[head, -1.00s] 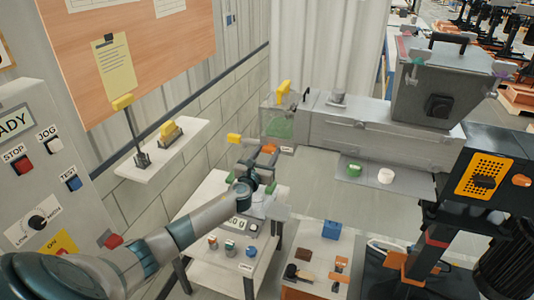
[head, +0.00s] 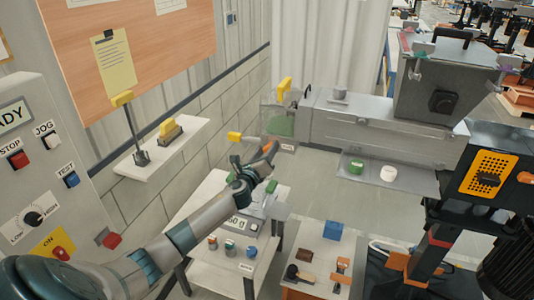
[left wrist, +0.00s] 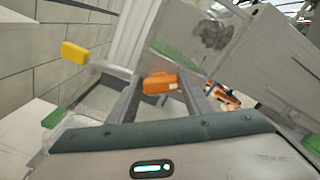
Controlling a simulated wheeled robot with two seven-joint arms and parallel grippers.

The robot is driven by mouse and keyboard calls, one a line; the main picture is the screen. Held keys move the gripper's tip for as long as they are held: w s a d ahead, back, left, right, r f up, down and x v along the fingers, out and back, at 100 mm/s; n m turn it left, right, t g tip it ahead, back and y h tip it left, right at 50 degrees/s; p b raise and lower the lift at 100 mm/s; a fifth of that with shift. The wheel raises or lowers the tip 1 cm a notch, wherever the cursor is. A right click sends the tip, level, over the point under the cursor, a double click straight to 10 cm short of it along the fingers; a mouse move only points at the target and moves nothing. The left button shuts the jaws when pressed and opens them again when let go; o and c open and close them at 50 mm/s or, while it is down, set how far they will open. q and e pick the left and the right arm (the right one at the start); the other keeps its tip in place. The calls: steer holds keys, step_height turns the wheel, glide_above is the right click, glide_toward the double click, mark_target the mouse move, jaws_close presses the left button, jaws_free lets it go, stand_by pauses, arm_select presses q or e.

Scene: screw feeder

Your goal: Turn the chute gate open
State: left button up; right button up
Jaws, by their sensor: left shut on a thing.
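The grey screw feeder (head: 385,130) has a hopper (head: 440,80) on top and a chute end at its left. An orange handle (head: 268,147) sits below the chute end, which I take for the gate handle. My left gripper (head: 262,156) reaches up to it from the lower left. In the left wrist view the orange handle (left wrist: 160,83) shows between the two fingers (left wrist: 158,95), and the gripper is shut on it. The gate plate itself cannot be made out. My right gripper is not in view.
A yellow-ended bar (head: 234,137) sticks out just left of the handle; it also shows in the left wrist view (left wrist: 73,52). A yellow lever (head: 284,85) stands above the chute end. A scale (head: 238,228) and small jars are on the white table below. A wall shelf (head: 160,150) is at left.

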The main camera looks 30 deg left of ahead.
arm_select(q)
steer(key=n, duration=0.2)
steer(key=n+b, duration=0.1)
steer(key=n, duration=0.2)
steer(key=shift+a+f+n, duration=0.1)
steer(key=shift+f+n, duration=0.2)
steer(key=n+b, duration=0.1)
steer(key=n, duration=0.4)
steer(key=shift+s+a+f, duration=0.1)
steer(key=shift+f, duration=0.05)
steer(key=shift+n, duration=0.4)
steer(key=o, duration=1.1)
steer(key=shift+c, duration=0.2)
steer(key=b+v, duration=0.4)
steer(key=v, duration=1.3)
steer(key=shift+s, duration=0.15)
